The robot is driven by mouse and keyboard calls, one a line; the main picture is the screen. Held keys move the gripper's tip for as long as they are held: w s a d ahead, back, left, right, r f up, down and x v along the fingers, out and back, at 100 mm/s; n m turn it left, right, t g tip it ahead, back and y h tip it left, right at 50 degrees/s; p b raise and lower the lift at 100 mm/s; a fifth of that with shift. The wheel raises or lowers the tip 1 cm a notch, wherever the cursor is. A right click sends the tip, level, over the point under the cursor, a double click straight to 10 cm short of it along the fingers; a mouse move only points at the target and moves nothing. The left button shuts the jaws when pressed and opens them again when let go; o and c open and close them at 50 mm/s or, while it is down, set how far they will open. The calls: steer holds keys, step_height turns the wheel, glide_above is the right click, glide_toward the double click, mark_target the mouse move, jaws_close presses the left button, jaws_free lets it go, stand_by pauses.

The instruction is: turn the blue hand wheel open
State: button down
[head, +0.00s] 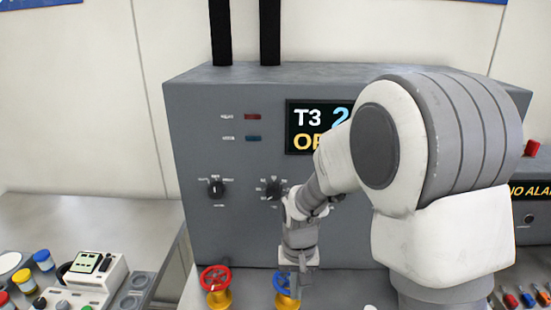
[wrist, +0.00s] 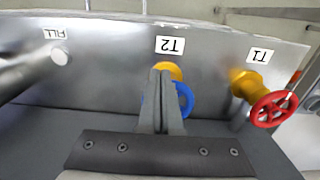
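The blue hand wheel (head: 284,284) sits on a yellow valve body on the grey bench, at the bottom middle of the head view. In the wrist view the blue wheel (wrist: 186,98) shows on both sides of my fingers, below the upside-down T2 label (wrist: 170,45). My gripper (head: 300,285) points down over the wheel and hides part of it. In the wrist view my gripper's fingers (wrist: 161,80) stand close together in front of the wheel, with no clear gap. I cannot tell whether they touch the wheel or whether its rim lies between them.
A red hand wheel (head: 214,279) on a yellow valve stands to the left; it also shows at right in the wrist view (wrist: 273,108), near T1. A grey control cabinet (head: 230,170) rises behind. A pale device (head: 92,275) and jars stand lower left.

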steer(key=shift+w+d+r, duration=0.1)
steer(key=shift+w+d, duration=0.15)
steer(key=shift+w, duration=0.05)
steer(key=shift+s, duration=0.1)
stand_by(0.3)
steer(key=r+p, duration=0.1)
steer(key=r, duration=0.1)
steer(key=r+p, duration=0.3)
steer(key=r, duration=0.1)
steer(key=shift+s+d, duration=0.15)
steer(key=shift+s, duration=0.25)
steer(key=shift+p, duration=0.35)
step_height(320, 180, down, 6)
steer(key=a+n, duration=0.2)
steer(key=n, duration=0.4)
steer(key=shift+f, duration=0.15)
